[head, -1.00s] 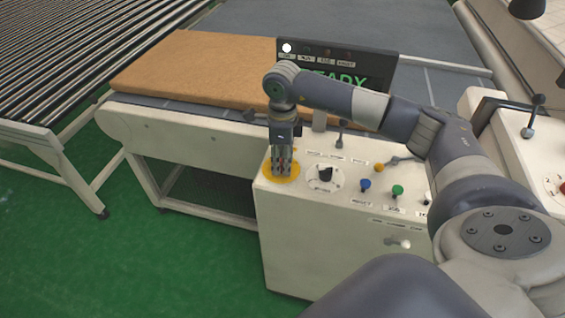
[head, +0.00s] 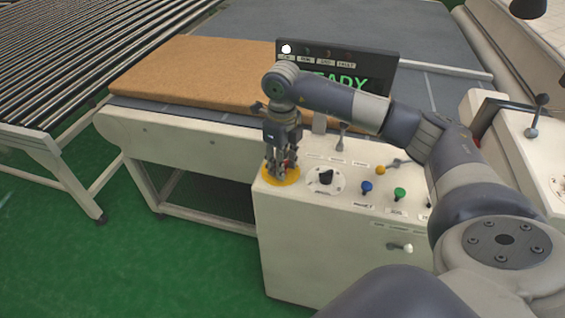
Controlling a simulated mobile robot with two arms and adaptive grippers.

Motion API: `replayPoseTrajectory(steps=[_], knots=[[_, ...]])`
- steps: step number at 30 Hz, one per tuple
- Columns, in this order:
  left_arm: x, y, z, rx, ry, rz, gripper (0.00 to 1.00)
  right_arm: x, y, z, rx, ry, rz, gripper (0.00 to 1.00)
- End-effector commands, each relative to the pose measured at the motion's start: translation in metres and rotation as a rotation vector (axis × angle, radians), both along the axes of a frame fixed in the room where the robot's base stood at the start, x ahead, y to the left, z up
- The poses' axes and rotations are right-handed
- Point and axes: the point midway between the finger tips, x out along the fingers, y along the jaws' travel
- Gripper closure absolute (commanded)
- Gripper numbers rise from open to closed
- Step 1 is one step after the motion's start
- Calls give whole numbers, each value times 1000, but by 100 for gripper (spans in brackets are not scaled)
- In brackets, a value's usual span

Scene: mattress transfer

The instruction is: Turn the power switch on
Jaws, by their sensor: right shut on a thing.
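The white control box (head: 330,235) stands in the middle. A yellow disc (head: 293,179) with a red knob (head: 288,164) sits at the left of its top. My right gripper (head: 282,168) points down over the disc, its fingers shut around the red knob, which is mostly hidden between them. A black rotary knob (head: 326,177) on a white dial is just right of the gripper, untouched. No readable label tells which control is the power switch. A dark display (head: 340,68) behind shows green letters, partly hidden by my arm, and a lit white lamp (head: 287,49). My left gripper is out of view.
A brown mattress (head: 195,72) lies on the conveyor behind. A roller table (head: 70,60) is at left; green floor (head: 160,270) is clear.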

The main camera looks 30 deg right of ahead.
Motion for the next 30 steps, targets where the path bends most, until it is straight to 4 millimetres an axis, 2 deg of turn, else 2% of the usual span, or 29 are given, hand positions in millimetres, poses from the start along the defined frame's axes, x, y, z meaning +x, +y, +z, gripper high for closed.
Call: replayPoseTrajectory(steps=[9,10,12,23,26,30], knots=[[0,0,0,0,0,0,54,-1,3,-2,4,5,3,91],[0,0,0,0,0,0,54,-1,3,-2,4,5,3,60],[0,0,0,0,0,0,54,-1,2,-2,4,4,3,49],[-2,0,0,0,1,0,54,0,1,2,1,-1,1,49],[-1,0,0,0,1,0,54,1,1,12,1,-4,1,49],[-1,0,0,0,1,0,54,2,1,39,2,-6,2,49]])
